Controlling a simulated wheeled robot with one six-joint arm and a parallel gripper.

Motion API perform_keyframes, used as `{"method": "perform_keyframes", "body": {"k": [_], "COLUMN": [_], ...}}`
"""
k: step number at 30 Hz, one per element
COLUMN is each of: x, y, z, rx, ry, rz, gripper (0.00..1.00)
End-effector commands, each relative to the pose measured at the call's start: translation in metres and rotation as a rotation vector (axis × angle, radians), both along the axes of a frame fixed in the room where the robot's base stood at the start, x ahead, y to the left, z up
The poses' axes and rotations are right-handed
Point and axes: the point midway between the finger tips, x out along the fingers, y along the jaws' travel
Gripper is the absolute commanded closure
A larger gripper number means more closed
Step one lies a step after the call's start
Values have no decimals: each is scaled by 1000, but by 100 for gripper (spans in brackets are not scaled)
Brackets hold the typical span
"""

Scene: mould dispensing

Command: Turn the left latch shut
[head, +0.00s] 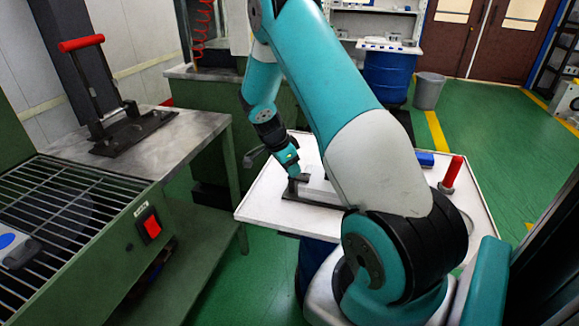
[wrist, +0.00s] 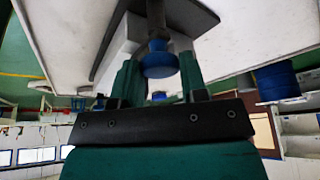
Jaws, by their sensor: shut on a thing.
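My gripper (wrist: 160,72) has its two teal fingers closed on either side of a round blue knob (wrist: 158,58), which looks like the handle of the left latch. The knob sits on a short grey stem beside a dark plate (wrist: 195,15) and a pale block (wrist: 122,38). In the head view, my gripper (head: 292,172) points down at the left end of a dark fixture (head: 315,200) on the white table (head: 262,206). The knob is hidden there by the gripper, and my arm covers the fixture's right part. The latch's exact angle cannot be told.
A red-handled upright tool (head: 452,172) and a blue item (head: 425,159) are on the table's right side. At left stand a bench with a red-handled lever press (head: 98,90) and a grilled green unit (head: 60,215). Green floor is open at the back right.

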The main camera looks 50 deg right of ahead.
Motion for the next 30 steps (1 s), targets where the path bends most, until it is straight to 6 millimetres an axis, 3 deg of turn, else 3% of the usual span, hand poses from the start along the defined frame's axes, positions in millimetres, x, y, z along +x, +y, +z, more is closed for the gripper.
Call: {"method": "perform_keyframes", "body": {"k": [3,4,7,16,20,30], "x": [-2,-2,-1,0,3,15], "y": [0,0,0,1,5,34], "z": [-1,-1,-1,1,13,89], "rx": [0,0,0,0,-1,-2], "ry": [4,4,3,0,-2,-5], "rz": [-4,-4,-2,1,2,2], "gripper": [84,56,36,36,36,36]}}
